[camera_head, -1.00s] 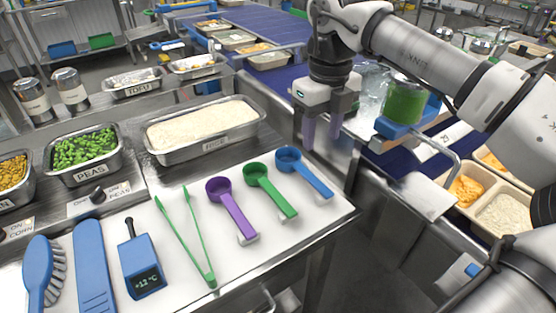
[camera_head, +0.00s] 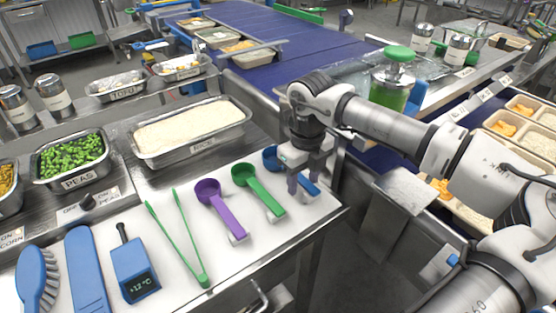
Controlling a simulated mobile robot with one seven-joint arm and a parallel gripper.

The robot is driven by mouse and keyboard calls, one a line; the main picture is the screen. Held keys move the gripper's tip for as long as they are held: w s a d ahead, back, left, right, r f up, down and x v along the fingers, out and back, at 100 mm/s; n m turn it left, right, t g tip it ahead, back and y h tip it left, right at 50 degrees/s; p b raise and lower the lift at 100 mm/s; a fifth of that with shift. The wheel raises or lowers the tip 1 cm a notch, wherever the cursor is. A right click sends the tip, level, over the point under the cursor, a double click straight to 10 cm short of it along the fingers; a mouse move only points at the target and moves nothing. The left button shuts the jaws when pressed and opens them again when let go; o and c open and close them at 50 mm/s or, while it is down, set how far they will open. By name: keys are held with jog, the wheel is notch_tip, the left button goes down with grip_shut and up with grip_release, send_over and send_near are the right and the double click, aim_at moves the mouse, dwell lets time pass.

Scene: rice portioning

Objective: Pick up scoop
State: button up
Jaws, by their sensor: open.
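Three scoops lie on the white board: a purple scoop (camera_head: 221,210), a green scoop (camera_head: 258,190) and a blue scoop (camera_head: 271,157). My gripper (camera_head: 302,189) is open and points down over the blue scoop's handle. One finger shows on each side of the handle, which partly shows between and beyond them. My wrist hides part of the blue scoop. I cannot tell whether the fingers touch it.
A rice tray (camera_head: 145,155) stands behind the scoops, with a peas tray (camera_head: 42,178) to its left. Green tongs (camera_head: 177,245), a blue thermometer (camera_head: 134,268) and a blue brush (camera_head: 36,280) lie left on the board (camera_head: 290,225). The conveyor (camera_head: 285,38) runs behind.

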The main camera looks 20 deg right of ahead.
jog(key=shift+f, duration=0.35)
grip_shut()
jog(key=shift+r, duration=0.1)
